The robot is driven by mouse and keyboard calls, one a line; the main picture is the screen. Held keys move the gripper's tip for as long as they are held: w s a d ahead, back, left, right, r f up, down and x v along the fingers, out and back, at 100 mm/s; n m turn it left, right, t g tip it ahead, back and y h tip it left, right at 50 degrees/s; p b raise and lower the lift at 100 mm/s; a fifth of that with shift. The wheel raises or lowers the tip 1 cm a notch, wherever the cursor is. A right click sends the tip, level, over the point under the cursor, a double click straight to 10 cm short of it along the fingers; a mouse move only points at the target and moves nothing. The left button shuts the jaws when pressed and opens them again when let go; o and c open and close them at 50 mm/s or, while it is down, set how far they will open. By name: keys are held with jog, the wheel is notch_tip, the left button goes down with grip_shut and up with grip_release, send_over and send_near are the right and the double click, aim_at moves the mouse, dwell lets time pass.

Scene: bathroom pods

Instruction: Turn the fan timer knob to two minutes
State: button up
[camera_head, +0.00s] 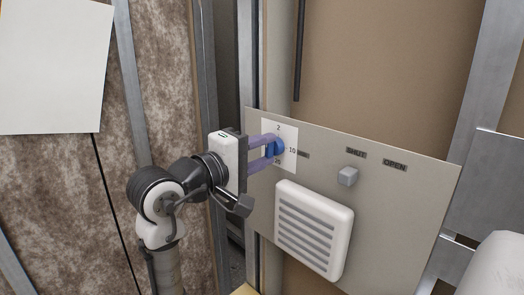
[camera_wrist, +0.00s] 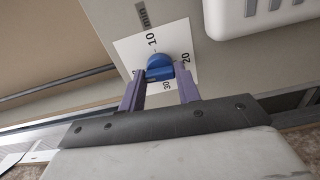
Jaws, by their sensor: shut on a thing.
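The fan timer knob (camera_head: 278,147) is blue and sits on a white square dial plate (camera_head: 291,131) on the grey panel. In the head view the plate reads 2 above the knob, 10 to its right and what looks like 20 below. In the wrist view the knob (camera_wrist: 158,63) has 10 above, 20 to the right and 30 below; the 2 is not readable there. My gripper (camera_head: 272,148) reaches in from the left, its purple fingers shut on the knob. The fingers (camera_wrist: 161,73) flank the knob in the wrist view. I cannot tell which mark the knob points at.
A white louvred vent (camera_head: 314,229) stands out from the panel (camera_head: 395,215) just below the dial. A small grey square knob (camera_head: 347,176) sits to the right under SHUT and OPEN labels. A metal upright (camera_head: 202,100) stands behind my wrist.

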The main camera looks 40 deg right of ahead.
jog(key=shift+n, duration=0.4)
jog(key=o, duration=1)
jog(key=a+b, duration=0.1)
jog(key=a, duration=0.3)
jog(key=a+b, duration=0.2)
jog(key=a, duration=0.3)
jog(key=s+a+b, duration=0.1)
jog(key=a, duration=0.3)
jog(key=shift+s+a, duration=0.1)
jog(key=shift+a, duration=0.3)
